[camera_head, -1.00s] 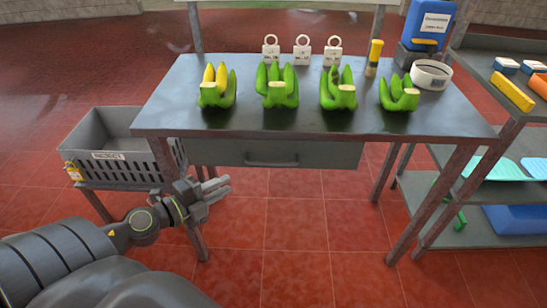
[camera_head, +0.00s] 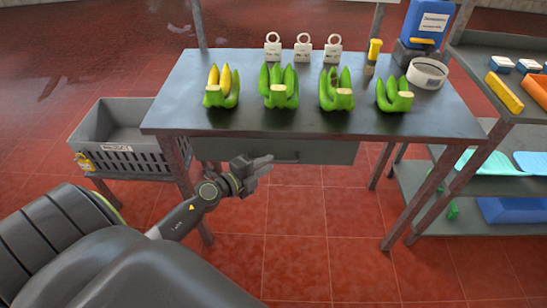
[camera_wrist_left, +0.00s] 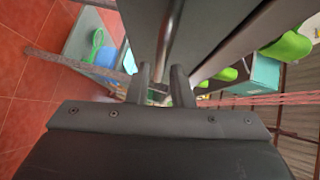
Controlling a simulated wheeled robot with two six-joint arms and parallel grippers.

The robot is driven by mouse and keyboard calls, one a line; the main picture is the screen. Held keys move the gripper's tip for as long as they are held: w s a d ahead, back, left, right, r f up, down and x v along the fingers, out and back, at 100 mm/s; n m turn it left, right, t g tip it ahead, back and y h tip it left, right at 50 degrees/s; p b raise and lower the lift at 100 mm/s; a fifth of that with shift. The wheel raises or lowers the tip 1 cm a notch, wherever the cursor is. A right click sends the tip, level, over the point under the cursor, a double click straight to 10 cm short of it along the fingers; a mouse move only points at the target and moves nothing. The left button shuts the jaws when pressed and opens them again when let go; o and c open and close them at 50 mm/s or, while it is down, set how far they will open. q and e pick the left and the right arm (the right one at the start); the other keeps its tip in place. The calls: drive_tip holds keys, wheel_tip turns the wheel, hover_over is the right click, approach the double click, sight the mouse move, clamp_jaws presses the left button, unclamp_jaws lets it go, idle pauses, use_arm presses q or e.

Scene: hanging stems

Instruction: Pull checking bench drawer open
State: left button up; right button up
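The checking bench (camera_head: 300,122) has a grey top on rusty legs. Its grey drawer (camera_head: 330,152) sits under the front edge and looks shut. The drawer's bar handle (camera_head: 287,157) is partly hidden behind my left gripper (camera_head: 265,162), which is just in front of the drawer at the handle's left end. In the left wrist view the handle (camera_wrist_left: 170,35) lies just beyond the gripper (camera_wrist_left: 162,76), roughly in line with the gap between its fingers. The fingers are apart with nothing between them. I cannot tell if they touch the handle. My right gripper is out of view.
Several banana hands (camera_head: 280,90) stand on the bench with white tags (camera_head: 303,50) behind. A grey crate (camera_head: 120,150) stands at the left. A shelf rack (camera_head: 465,120) with trays stands at the right. The red floor (camera_head: 310,225) before the drawer is clear.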

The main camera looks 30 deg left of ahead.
use_arm(q)
drive_tip(key=shift+x, duration=1.8)
clamp_jaws()
